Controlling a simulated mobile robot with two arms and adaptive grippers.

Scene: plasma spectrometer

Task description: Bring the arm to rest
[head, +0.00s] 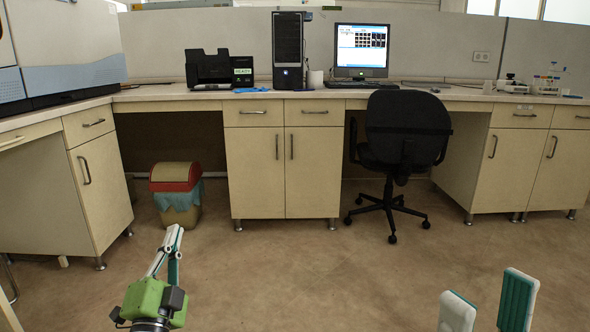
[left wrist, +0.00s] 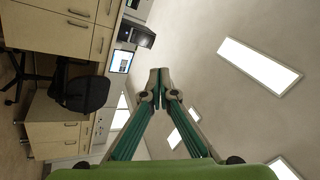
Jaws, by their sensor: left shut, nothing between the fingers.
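My left gripper (head: 175,232) is at the lower left of the head view, over the open floor, its fingers pointing away from me. Its fingertips meet with nothing between them, which the left wrist view shows at the middle (left wrist: 160,88). My right gripper (head: 488,305) shows only its two finger ends at the lower right edge. These stand well apart with floor visible between them, and the rest of it is out of frame. Neither gripper touches anything.
A bench (head: 262,104) with cabinets runs along the back, carrying a printer (head: 208,72), computer tower (head: 288,50) and monitor (head: 361,50). The middle floor (head: 310,275) is clear.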

